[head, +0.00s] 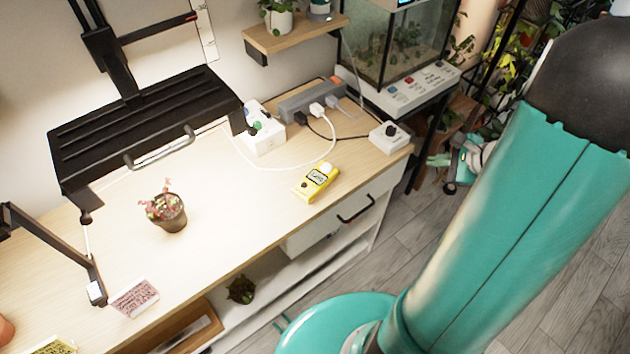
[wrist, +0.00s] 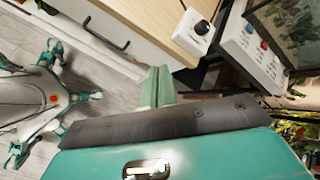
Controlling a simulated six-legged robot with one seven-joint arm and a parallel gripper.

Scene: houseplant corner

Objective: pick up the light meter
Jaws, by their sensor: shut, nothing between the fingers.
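The light meter (head: 316,182) is a yellow handheld device with a small display and a pale dome at its upper end. It lies on the wooden bench top (head: 235,215), near the front edge. It does not show in the wrist view. My gripper (head: 438,160) is off the bench's right end, well to the right of the meter and apart from it. In the wrist view its green fingers (wrist: 157,86) are together, with nothing held.
A white knob box (head: 389,137) stands at the bench's right corner, between my gripper and the meter. A power strip (head: 312,98) and white cable lie behind the meter. A potted plant (head: 168,214) stands to the left. A terrarium (head: 398,45) stands behind.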

